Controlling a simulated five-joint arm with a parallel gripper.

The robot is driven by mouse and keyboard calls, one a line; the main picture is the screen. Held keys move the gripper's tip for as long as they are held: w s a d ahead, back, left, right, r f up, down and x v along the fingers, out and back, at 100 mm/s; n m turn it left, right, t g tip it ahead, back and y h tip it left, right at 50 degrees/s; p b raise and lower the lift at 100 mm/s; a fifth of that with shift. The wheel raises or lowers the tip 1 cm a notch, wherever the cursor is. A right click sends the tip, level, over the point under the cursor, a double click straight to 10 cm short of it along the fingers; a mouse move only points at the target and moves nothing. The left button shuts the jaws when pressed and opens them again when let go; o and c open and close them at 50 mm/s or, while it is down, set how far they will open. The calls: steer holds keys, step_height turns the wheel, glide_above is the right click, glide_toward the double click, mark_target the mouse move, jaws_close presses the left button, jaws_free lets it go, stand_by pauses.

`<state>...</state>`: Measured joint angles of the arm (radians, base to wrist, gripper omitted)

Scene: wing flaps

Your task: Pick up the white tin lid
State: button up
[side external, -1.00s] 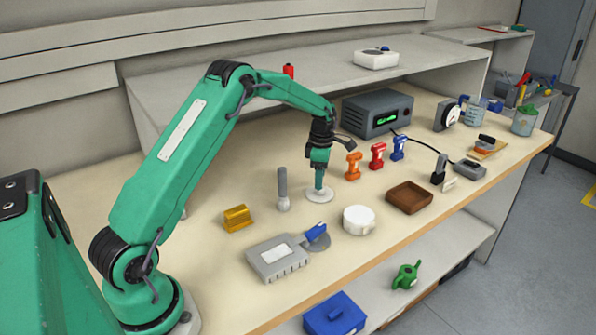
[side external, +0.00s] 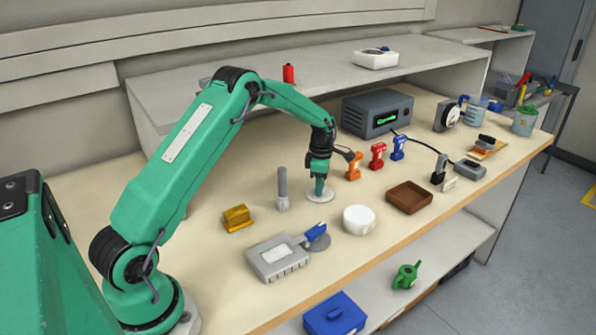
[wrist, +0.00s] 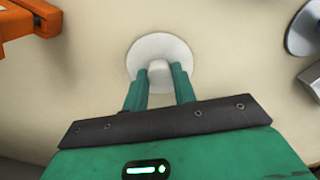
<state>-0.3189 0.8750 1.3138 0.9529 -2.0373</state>
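The white tin lid (side external: 326,197) is a flat round disc lying on the bench. In the wrist view the lid (wrist: 158,47) shows a round knob (wrist: 158,68) near its middle. My gripper (side external: 319,188) points straight down over the lid, with its fingertips low at the knob. In the wrist view the two green fingers of my gripper (wrist: 160,80) stand apart, one on each side of the knob. I see no clear grip on the knob, and the lid lies flat.
A white round tin (side external: 359,220) stands right of the lid. A grey upright tool (side external: 283,190) stands left. Orange (side external: 353,167), red (side external: 377,156) and blue (side external: 398,148) objects stand behind right. A brown tray (side external: 409,209) lies farther right, a grey flat box (side external: 277,259) in front.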

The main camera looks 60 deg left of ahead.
steer(key=c, duration=0.4)
steer(key=shift+r, duration=0.1)
steer(key=shift+r, duration=0.7)
steer(key=r, duration=0.1)
steer(key=d+r, duration=0.1)
steer(key=r, duration=0.1)
steer(key=shift+r, duration=0.1)
steer(key=s+d+r, duration=0.2)
steer(key=d+r, duration=0.4)
steer(key=d, duration=0.4)
steer(key=shift+s+d+r, duration=0.15)
steer(key=shift+s+d, duration=0.05)
steer(key=shift+s, duration=0.1)
steer(key=w+d, duration=0.2)
steer(key=d, duration=0.3)
steer(key=shift+w+d, duration=0.3)
